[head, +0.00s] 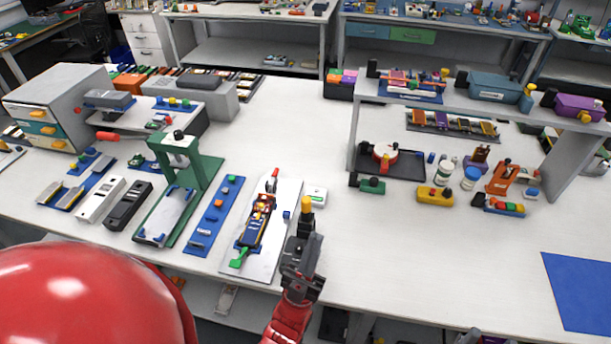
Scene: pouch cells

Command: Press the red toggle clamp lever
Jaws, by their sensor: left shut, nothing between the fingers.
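A white base plate (226,262) lies near the table's front edge and carries a dark blue and yellow fixture (257,222). A small red upright piece (275,174) at the far end of the fixture looks like the toggle clamp lever. A green handle (239,259) sticks out at its near end. My left gripper (305,228) is shut and empty, just right of the plate, with its fingers pointing away from me. It appears apart from the red piece. My right gripper is out of view.
A green press stand (201,148) and a blue strip with small parts (216,215) stand to the left. A small white box (316,194) lies just beyond my left gripper. The table middle to the right is clear, up to a blue mat (585,285).

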